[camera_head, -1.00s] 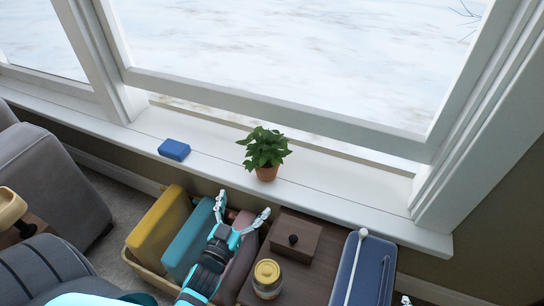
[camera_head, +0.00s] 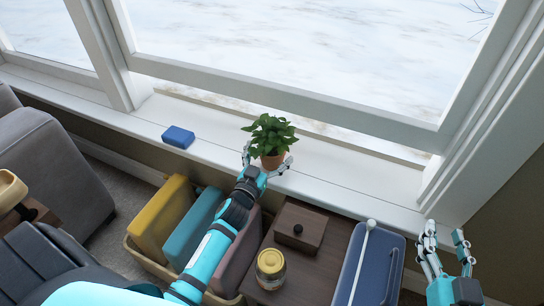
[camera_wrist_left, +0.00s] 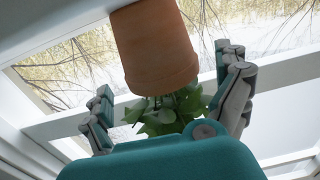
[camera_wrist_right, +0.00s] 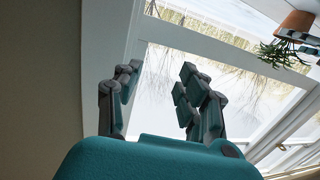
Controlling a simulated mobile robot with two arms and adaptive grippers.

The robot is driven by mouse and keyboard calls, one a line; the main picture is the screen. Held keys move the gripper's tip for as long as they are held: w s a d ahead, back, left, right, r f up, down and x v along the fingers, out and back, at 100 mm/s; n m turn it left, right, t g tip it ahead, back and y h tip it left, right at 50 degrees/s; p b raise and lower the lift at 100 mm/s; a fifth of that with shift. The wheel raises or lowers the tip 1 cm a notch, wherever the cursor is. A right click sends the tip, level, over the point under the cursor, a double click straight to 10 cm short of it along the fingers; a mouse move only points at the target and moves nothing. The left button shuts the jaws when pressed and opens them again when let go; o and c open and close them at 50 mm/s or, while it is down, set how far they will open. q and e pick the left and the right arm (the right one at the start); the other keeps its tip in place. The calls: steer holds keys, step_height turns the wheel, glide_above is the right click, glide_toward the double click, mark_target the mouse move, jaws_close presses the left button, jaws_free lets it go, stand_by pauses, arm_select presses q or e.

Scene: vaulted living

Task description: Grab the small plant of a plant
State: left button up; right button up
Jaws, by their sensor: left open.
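A small green plant (camera_head: 269,132) in a terracotta pot (camera_head: 272,161) stands upright on the white windowsill. My left gripper (camera_head: 267,162) is open, with one finger on each side of the pot in the head view. In the left wrist view the pot (camera_wrist_left: 155,48) appears upside down, between and beyond the open fingers; I cannot tell whether they touch it. My right gripper (camera_head: 446,240) is open and empty at the lower right, near the sill's right end. The plant also shows at the upper right of the right wrist view (camera_wrist_right: 283,54).
A blue block (camera_head: 178,137) lies on the sill to the left. The sill right of the pot is clear.

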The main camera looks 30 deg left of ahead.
mark_target(272, 147)
arm_select(q)
steer(key=shift+w+a+b, duration=0.2)
steer(key=shift+w+b, duration=0.1)
steer(key=shift+w, duration=1.3)
steer(key=shift+r, duration=0.1)
steer(key=c, duration=1.5)
arm_select(e)
steer(key=r, duration=0.1)
steer(key=r+t, duration=0.2)
steer(key=shift+a+r+y, duration=0.3)
steer(key=shift+r+y, duration=0.1)
steer(key=shift+w, duration=0.1)
